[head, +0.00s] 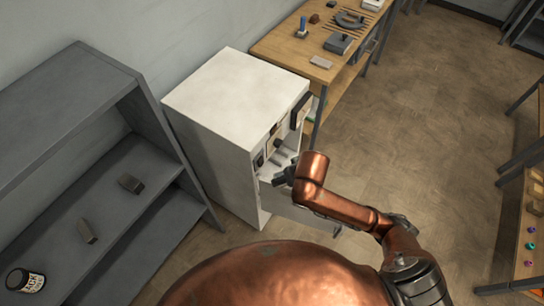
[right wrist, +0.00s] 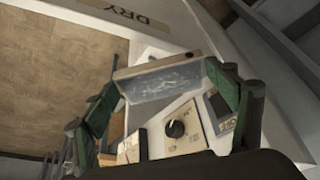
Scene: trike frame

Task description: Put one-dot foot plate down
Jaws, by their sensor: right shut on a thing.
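My right gripper (head: 284,175) is at the open front of the white cabinet (head: 235,90). In the right wrist view its green-padded fingers (right wrist: 165,95) are shut on a grey plate (right wrist: 160,84). The plate spans between the fingers and has a tan edge with one small dark dot. In the head view the plate cannot be made out at the gripper. A panel with a black dial (right wrist: 177,128) shows just past the plate in the right wrist view. My left gripper is not in view.
A grey shelf unit (head: 75,110) at left holds two dark blocks and a labelled jar (head: 24,281). A wooden bench (head: 275,42) with tools stands behind the cabinet. A "DRY" label (right wrist: 118,14) shows above the plate.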

